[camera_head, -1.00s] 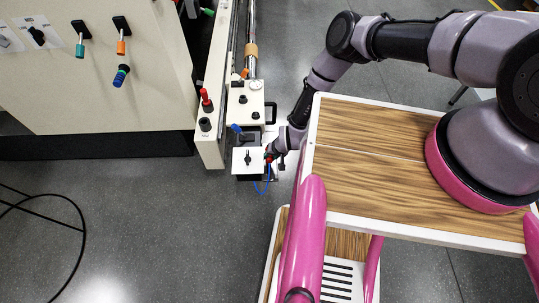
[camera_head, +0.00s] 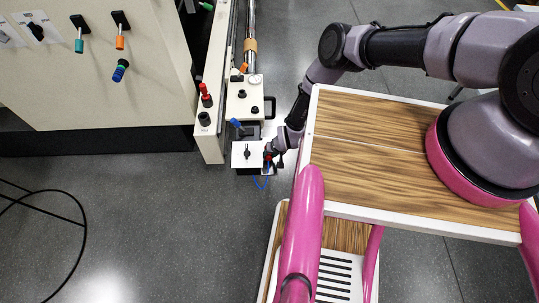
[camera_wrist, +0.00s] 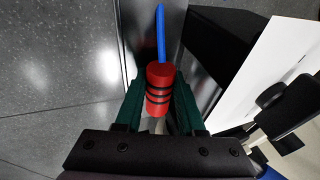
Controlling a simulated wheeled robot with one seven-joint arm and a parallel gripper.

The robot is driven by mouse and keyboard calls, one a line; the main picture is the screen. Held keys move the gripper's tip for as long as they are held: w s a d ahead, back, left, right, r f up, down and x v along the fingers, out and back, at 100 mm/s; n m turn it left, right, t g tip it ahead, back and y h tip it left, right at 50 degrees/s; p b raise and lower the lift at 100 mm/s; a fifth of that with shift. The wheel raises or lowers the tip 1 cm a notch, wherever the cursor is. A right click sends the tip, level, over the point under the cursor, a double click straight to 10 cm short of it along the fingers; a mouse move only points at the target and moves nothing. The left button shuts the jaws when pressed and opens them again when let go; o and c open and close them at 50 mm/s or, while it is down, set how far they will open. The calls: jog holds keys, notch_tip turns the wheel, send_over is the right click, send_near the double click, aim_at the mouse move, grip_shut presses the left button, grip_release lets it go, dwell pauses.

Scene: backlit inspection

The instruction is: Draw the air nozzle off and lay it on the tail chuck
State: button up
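The air nozzle (camera_wrist: 159,88) is a red cylinder with black bands and a blue hose (camera_wrist: 160,32) running from its far end. My gripper (camera_wrist: 160,98) has dark green fingers along both sides of the nozzle, and they appear to press on it. In the head view my gripper (camera_head: 269,158) is small, beside the right edge of a white-topped box, with the blue hose (camera_head: 261,183) hanging below it. The tail chuck cannot be made out for certain; a tan collar (camera_head: 250,50) sits on a silver shaft above the white tailstock-like block (camera_head: 243,100).
A cream machine cabinet (camera_head: 100,85) with coloured-handled tools is at the left. The white-topped box (camera_head: 244,155) carries a black knob. A red-capped post (camera_head: 206,98) stands on the rail beside the block. Open grey floor (camera_head: 160,225) lies at the lower left.

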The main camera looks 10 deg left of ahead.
jog(key=shift+s+d+r, duration=0.1)
jog(key=shift+s+d, duration=0.05)
jog(key=shift+d, duration=0.2)
jog(key=v, duration=1)
jog(key=shift+a+r, duration=0.2)
jog(key=shift+r, duration=0.1)
jog(key=shift+w, duration=0.2)
